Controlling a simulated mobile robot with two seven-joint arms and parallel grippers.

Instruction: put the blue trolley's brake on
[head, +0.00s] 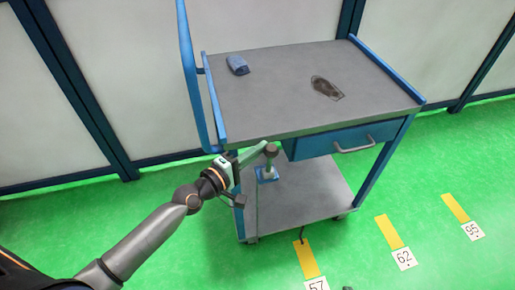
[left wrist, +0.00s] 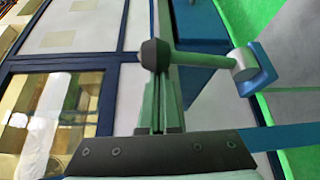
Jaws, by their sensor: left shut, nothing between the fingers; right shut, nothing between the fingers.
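The blue trolley (head: 300,112) has a grey top and blue frame. At its near left side, a lever with a dark knob (head: 271,150) rises from a grey pivot on a blue plate (head: 267,175). My left gripper (head: 262,148) is shut and empty, its green fingertips at the knob; I cannot tell whether they touch it. In the left wrist view, the knob (left wrist: 155,55) sits just beyond the shut fingers (left wrist: 160,100), and the lever's arm runs right to the grey pivot (left wrist: 243,66).
A blue cloth-like item (head: 237,65) and a dark flat item in clear wrap (head: 326,88) lie on the trolley top. A blue drawer (head: 320,143) with a handle is below it. Yellow floor marks with number cards lie in front on open green floor (head: 370,260). Wall panels stand behind.

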